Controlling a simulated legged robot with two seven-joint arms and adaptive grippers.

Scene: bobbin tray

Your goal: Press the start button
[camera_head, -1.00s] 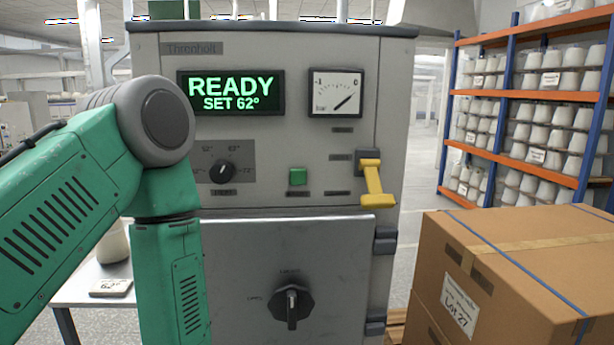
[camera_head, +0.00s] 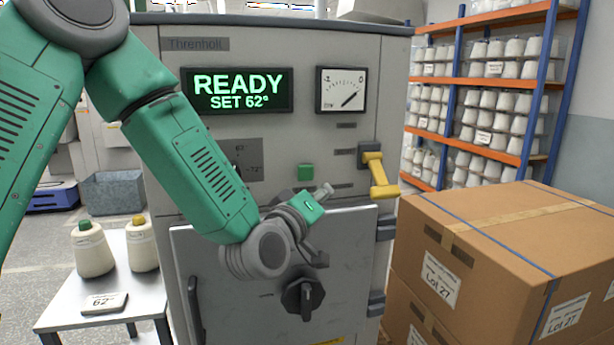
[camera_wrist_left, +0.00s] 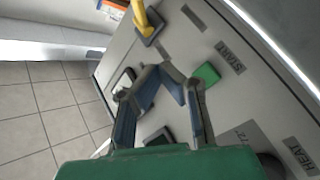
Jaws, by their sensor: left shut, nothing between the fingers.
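The green start button (camera_head: 306,172) is a small square on the grey machine's front panel, below the display and gauge. In the left wrist view the green button (camera_wrist_left: 206,75) shows beside a START label. My left gripper (camera_head: 326,190) is shut and empty, in front of the panel just below and right of the button. In the left wrist view its fingertips (camera_wrist_left: 172,72) come together left of the button, apart from it in the picture; I cannot tell the depth gap. My right gripper is not in view.
The display (camera_head: 238,91) reads READY SET 62°. A yellow handle (camera_head: 378,175) sticks out right of the button. The door's black knob (camera_head: 303,297) is below my gripper. My arm partly covers the dial panel. Cartons (camera_head: 500,250) stand at right; a small table (camera_head: 75,318) with bobbins stands at left.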

